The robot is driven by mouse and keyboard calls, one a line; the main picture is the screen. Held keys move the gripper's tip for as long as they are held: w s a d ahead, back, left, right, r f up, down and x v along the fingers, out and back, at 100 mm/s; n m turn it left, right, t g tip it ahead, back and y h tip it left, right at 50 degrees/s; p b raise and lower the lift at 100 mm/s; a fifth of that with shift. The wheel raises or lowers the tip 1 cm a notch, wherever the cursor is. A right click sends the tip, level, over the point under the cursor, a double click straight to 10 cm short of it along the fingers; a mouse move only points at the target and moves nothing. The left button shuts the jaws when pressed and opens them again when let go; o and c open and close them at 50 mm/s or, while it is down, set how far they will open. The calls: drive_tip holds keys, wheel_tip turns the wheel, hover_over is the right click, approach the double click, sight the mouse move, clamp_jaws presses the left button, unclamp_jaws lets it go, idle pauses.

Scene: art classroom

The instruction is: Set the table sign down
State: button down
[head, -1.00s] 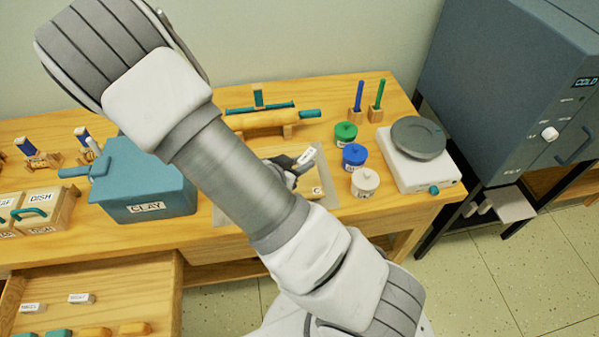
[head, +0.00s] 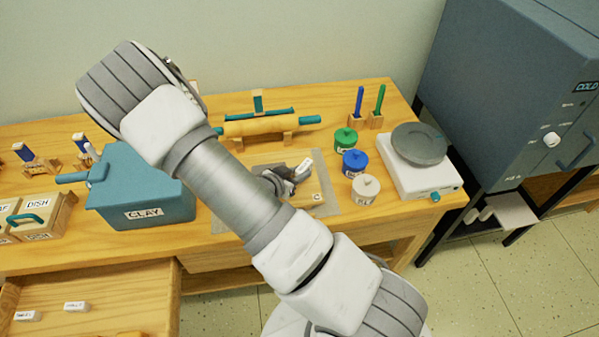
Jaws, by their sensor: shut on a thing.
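The table sign is a small white block with dark lettering (head: 303,168), too small to read. It is held in my gripper (head: 292,174), whose dark fingers are shut on it. The sign is tilted and appears over the wooden board marked C (head: 312,199), which lies on a grey mat (head: 329,190). I cannot tell whether the sign touches the board. My own arm crosses the middle of the view and hides part of the board and mat.
A blue CLAY box (head: 140,190) stands left of the mat. Green (head: 345,140), blue (head: 354,162) and white (head: 365,188) jars stand right, beside a scale (head: 418,165). A rolling pin (head: 260,128) lies behind. The open drawer (head: 110,285) holds two white signs.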

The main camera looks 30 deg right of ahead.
drive_tip(key=shift+f, duration=0.25)
drive_tip(key=c, duration=0.7)
unclamp_jaws()
drive_tip(key=shift+r, duration=0.1)
drive_tip(key=shift+r, duration=0.1)
